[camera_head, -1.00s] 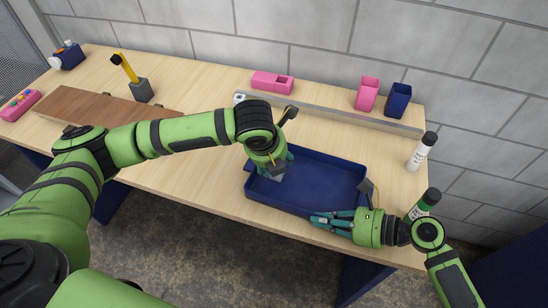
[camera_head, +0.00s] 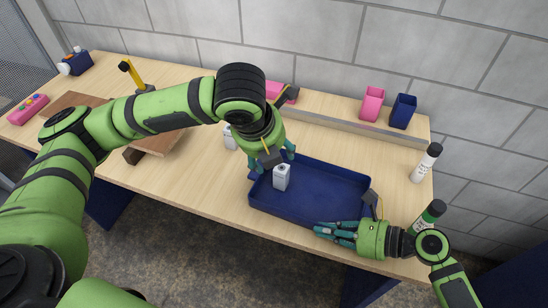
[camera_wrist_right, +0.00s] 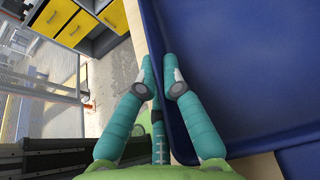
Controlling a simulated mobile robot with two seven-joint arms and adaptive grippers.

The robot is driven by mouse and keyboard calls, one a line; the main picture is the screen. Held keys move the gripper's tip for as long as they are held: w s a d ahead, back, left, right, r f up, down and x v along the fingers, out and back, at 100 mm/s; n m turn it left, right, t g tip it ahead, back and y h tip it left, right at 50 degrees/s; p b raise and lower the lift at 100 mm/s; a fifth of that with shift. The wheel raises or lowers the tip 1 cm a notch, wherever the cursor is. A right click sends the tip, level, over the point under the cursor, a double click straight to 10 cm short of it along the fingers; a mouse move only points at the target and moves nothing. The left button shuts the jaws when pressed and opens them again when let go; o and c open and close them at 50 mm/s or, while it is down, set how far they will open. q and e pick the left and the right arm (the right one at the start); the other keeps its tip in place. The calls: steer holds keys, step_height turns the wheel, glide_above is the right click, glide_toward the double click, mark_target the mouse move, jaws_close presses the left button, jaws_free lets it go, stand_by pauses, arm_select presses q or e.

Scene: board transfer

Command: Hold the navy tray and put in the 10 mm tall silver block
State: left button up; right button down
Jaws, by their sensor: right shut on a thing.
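The navy tray (camera_head: 335,212) lies on the table's front right part. A silver block (camera_head: 282,178) stands upright inside it, near its left end. My left gripper (camera_head: 271,160) is over the tray's left end, just above and behind the block. Its teal fingers are spread apart and appear clear of the block. My right gripper (camera_head: 318,229) is shut on the tray's front rim; the right wrist view shows its fingers (camera_wrist_right: 161,75) at the tray's edge (camera_wrist_right: 160,45). Another small silver block (camera_head: 230,138) stands on the table, partly hidden by my left arm.
A white bottle (camera_head: 425,165) and a green bottle (camera_head: 428,217) stand right of the tray. A brown board (camera_head: 165,139) lies on the left, partly hidden by my left arm.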

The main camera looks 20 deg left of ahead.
arm_select(q)
steer(key=shift+s+r, duration=0.2)
steer(key=shift+r, duration=0.25)
arm_select(e)
steer(key=c, duration=1.3)
jaws_free()
steer(key=shift+d, duration=0.1)
steer(key=v, duration=1.2)
